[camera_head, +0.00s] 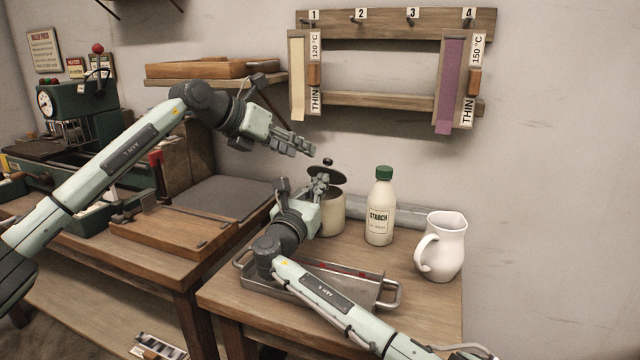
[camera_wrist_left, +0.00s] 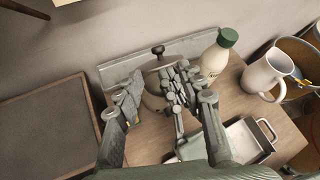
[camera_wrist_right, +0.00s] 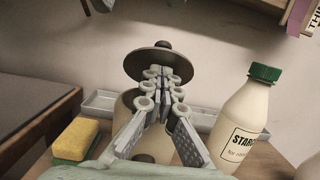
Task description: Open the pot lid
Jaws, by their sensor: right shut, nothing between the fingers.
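The pot (camera_head: 332,217) is a cream cylinder at the back of the right-hand table. Its dark round lid (camera_wrist_right: 140,64), with a dark knob (camera_wrist_right: 163,45), is tilted above the pot; the head view also shows the lid (camera_head: 341,174). My right gripper (camera_head: 320,181) is at the lid; in the right wrist view its shut fingertips (camera_wrist_right: 160,78) overlap the lid's lower part. Contact with the lid is unclear. My left gripper (camera_head: 307,150) is open, above and left of the lid. The right gripper partly hides the pot.
A green-capped starch bottle (camera_head: 380,212) stands right of the pot, and a white jug (camera_head: 441,246) farther right. A metal tray (camera_head: 345,283) lies in front, under my right arm. A yellow-green sponge (camera_wrist_right: 76,139) shows in the right wrist view.

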